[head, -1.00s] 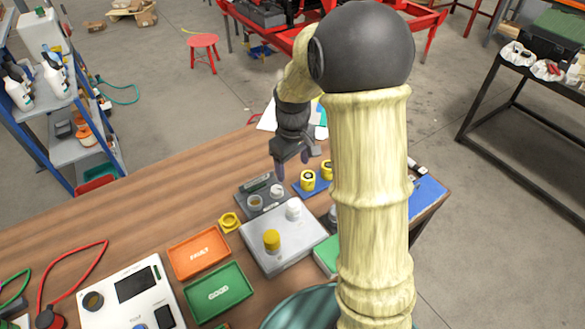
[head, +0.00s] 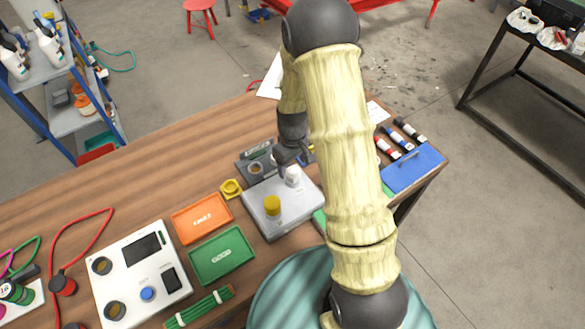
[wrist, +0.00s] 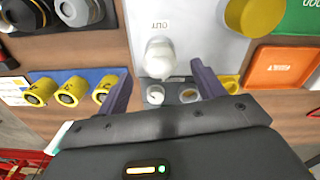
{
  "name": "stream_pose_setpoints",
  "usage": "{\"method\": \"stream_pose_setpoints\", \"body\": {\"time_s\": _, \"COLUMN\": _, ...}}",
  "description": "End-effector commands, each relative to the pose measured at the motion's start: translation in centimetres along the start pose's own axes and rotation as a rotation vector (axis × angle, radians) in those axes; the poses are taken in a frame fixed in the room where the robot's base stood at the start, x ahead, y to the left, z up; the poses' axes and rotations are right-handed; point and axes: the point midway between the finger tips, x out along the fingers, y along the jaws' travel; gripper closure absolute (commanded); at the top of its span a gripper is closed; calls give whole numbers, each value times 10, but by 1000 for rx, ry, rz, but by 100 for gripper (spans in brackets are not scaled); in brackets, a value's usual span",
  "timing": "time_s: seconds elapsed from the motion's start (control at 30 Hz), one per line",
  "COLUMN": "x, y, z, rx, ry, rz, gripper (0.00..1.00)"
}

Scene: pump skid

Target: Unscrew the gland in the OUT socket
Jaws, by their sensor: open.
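The white gland (head: 292,176) stands in the grey box (head: 262,228), at the box's far side. In the wrist view the gland (wrist: 160,58) is beside the OUT lettering, which reads upside down. My gripper (wrist: 160,72) is open, one finger to each side of the gland's line. I cannot tell whether the fingertips are level with the gland or above it; neither clearly touches it. In the head view my gripper (head: 288,158) is just behind the gland, partly hidden by my arm. A larger yellow gland (head: 272,205) stands on the same box.
A dark block (wrist: 172,103) with two round sockets lies close behind the box. A yellow nut (head: 231,188), orange FAULT tray (head: 202,218) and green tray (head: 222,256) lie left of it. Several yellow parts (wrist: 70,91) stand on a blue strip.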

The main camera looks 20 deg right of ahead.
Motion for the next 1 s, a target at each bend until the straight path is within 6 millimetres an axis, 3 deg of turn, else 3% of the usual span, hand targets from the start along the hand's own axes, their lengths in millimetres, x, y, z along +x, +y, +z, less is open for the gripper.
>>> {"method": "stream_pose_setpoints", "body": {"time_s": 0.27, "x": 32, "y": -1, "z": 0, "rx": -2, "ry": -1, "rz": -1, "gripper": 32}}
{"method": "stream_pose_setpoints", "body": {"time_s": 0.6, "x": 37, "y": -1, "z": -1, "rx": -2, "ry": 1, "rz": 0, "gripper": 32}}
{"method": "stream_pose_setpoints", "body": {"time_s": 0.87, "x": 37, "y": 0, "z": 0, "rx": -1, "ry": 0, "rz": 0, "gripper": 81}}
{"method": "stream_pose_setpoints", "body": {"time_s": 0.9, "x": 37, "y": 0, "z": 0, "rx": -1, "ry": 0, "rz": 0, "gripper": 60}}
{"method": "stream_pose_setpoints", "body": {"time_s": 1.0, "x": 37, "y": 0, "z": 0, "rx": -1, "ry": 0, "rz": 0, "gripper": 79}}
